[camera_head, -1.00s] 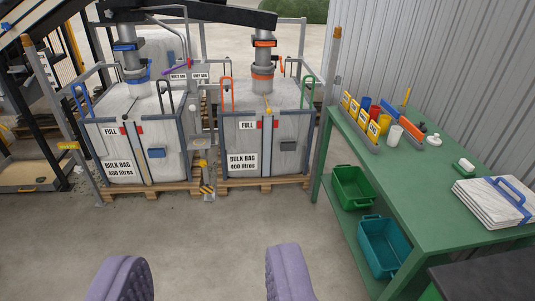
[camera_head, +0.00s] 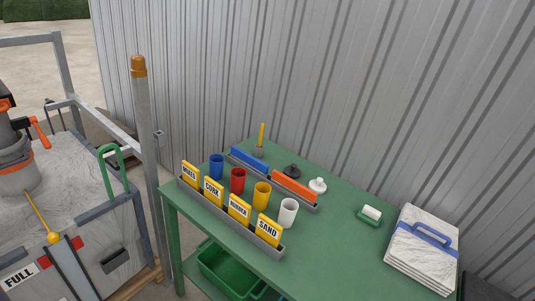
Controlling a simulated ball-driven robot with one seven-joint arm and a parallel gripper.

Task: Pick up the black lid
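The black lid (camera_head: 292,171) is a small dark round piece with a raised middle. It lies on the green table (camera_head: 335,235), behind the cups and beside an orange bar (camera_head: 294,189). A similar white lid (camera_head: 317,185) lies just to its right and nearer. My gripper does not show in the current view, so its distance from the lid cannot be seen.
Blue (camera_head: 217,166), red (camera_head: 237,180), yellow (camera_head: 262,196) and white (camera_head: 288,212) cups stand in front, behind a grey rack (camera_head: 228,219) of yellow labels. A corrugated wall (camera_head: 350,100) rises behind the table. A metal post (camera_head: 146,160) stands at its left end.

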